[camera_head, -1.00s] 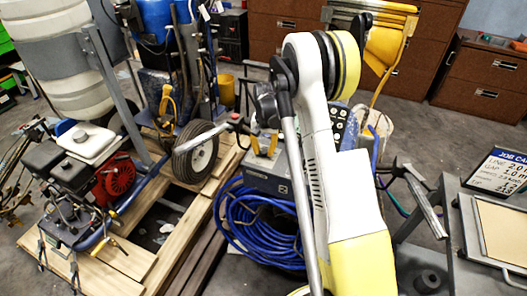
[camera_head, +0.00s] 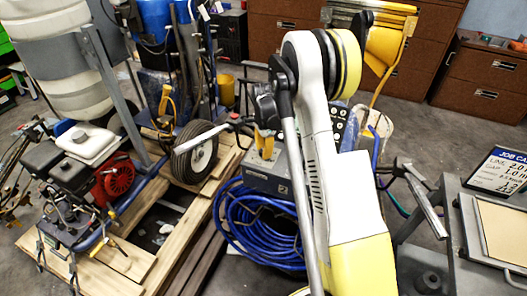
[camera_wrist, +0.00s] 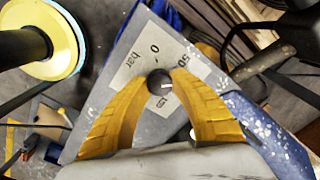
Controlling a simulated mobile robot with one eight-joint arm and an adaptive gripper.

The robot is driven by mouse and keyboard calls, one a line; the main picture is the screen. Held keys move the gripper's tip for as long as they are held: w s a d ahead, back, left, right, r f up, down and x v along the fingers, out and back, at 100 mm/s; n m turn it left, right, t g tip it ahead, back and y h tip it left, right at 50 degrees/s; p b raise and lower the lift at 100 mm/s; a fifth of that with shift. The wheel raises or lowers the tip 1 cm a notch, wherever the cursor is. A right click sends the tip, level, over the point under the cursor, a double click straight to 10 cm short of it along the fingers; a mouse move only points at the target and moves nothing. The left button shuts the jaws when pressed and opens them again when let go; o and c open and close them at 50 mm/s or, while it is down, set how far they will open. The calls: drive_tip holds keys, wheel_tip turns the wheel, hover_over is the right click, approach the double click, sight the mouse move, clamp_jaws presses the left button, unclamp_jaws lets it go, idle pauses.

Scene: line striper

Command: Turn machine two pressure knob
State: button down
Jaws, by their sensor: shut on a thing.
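A small dark round pressure knob (camera_wrist: 160,82) with a pale pointer mark sits on a grey panel (camera_wrist: 105,115) in the wrist view. White labels around it read "0", "50" and "bar", with another partly hidden number. My gripper (camera_wrist: 162,76) has its two yellow fingers shut on the knob, one on each side. In the head view, my gripper (camera_head: 264,143) is over the top of the grey machine box (camera_head: 262,181). The knob is hidden there behind the fingers.
A blue hose coil (camera_head: 262,230) lies in front of the box. A wheeled machine with a red engine (camera_head: 115,180) stands on a wooden pallet (camera_head: 190,235) at left. A grey bench with a job card sign (camera_head: 497,172) is at right. Brown cabinets stand behind.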

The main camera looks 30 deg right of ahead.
drive_tip(key=m, duration=0.4)
drive_tip(key=shift+s+m, duration=0.1)
drive_tip(key=shift+m, duration=0.3)
idle(0.4)
drive_tip(key=c, duration=1.1)
unclamp_jaws()
drive_tip(key=shift+o, duration=0.2)
wheel_tip(320, 180, up, 12)
drive_tip(key=shift+s, duration=0.15)
drive_tip(key=shift+a, duration=0.1)
